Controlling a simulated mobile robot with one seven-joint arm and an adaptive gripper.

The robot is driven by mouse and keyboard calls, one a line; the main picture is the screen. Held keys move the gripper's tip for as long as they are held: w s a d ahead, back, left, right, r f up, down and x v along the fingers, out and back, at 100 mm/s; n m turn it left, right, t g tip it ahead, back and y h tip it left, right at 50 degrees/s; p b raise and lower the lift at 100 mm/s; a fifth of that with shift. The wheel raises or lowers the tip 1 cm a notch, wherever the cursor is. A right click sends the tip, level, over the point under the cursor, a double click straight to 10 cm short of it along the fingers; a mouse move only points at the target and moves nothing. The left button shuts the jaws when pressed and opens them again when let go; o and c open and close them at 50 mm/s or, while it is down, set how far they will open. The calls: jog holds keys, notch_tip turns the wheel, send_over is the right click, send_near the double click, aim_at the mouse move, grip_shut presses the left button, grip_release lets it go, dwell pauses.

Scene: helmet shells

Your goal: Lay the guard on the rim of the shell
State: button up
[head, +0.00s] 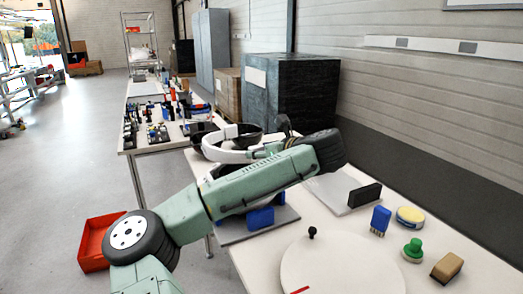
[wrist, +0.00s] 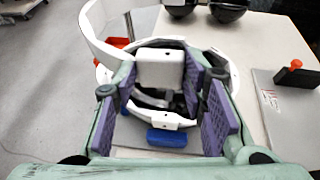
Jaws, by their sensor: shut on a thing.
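My gripper (wrist: 166,112) shows in the wrist view with its purple finger pads either side of a white block. I take this block to be part of the guard (wrist: 160,68), and the fingers are shut on it. A white curved band rises at upper left in that view; I cannot tell for sure whether it belongs to the guard. Below the block is a round white rim with a dark inside, the shell (wrist: 172,121). In the head view white curved parts (head: 226,155) show beyond my arm, which hides the fingertips. Whether guard and rim touch is unclear.
A blue block (wrist: 167,138) is by the shell on a grey plate (head: 234,237). Black domes (wrist: 229,9) stand beyond. A round white board (head: 342,270), a blue brush (head: 380,220), a green-knobbed tool (head: 413,249) and a sponge (head: 410,216) are on the table's near right.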

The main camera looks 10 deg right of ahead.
jog(key=shift+s, duration=0.15)
notch_tip(320, 180, down, 7)
jog(key=b, duration=0.3)
jog(key=shift+m, duration=0.3)
jog(key=shift+f+b, duration=0.55)
dwell(0.6)
jog(key=o, duration=1.3)
jog(key=v, duration=1.2)
jog(key=shift+s+a, duration=0.1)
jog(key=shift+a, duration=0.05)
